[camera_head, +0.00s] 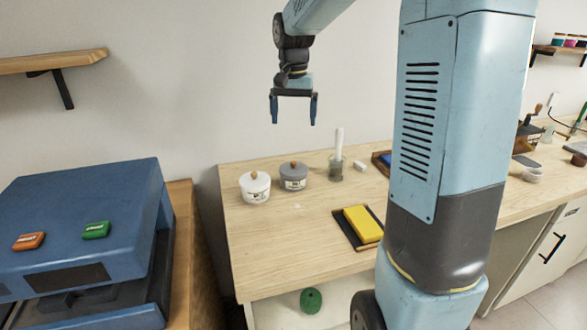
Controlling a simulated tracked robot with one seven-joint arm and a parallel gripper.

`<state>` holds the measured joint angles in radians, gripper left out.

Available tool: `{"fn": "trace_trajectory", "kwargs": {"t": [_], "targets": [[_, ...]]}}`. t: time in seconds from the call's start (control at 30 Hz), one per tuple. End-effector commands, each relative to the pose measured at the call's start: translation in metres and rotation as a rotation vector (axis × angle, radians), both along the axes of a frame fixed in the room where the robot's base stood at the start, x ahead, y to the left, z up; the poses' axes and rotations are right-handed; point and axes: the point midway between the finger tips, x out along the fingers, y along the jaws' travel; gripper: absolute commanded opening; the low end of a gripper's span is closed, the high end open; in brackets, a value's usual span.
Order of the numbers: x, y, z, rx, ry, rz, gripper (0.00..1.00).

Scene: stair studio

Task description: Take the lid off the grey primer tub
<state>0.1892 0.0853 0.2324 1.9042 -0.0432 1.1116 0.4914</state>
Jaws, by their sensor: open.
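The grey primer tub (293,183) stands upright on the wooden worktop, towards its back left. Its grey lid (293,171) with a brown knob sits on top. A similar white tub (254,193) with a white lid and brown knob stands just left of it. My gripper (293,120) hangs in the air above the grey tub, its two fingers pointing down, open and empty. It is apart from the lid.
A yellow block (362,223) lies on a dark tray nearer the front. A blue machine (84,230) stands at left. My arm hides part of the worktop (285,240), whose front left is clear.

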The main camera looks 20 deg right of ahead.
Motion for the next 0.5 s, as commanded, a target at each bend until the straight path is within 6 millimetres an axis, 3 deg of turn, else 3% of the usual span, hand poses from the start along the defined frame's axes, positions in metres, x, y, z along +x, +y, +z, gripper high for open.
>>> {"fn": "trace_trajectory", "kwargs": {"t": [0.2,0.37,0.5], "targets": [[0.026,-0.002,-0.017,0.017,0.039,-0.041,0.97],[0.030,-0.002,-0.029,0.018,0.047,-0.049,0.97],[0.029,-0.003,-0.052,0.018,0.048,-0.048,0.97]]}}
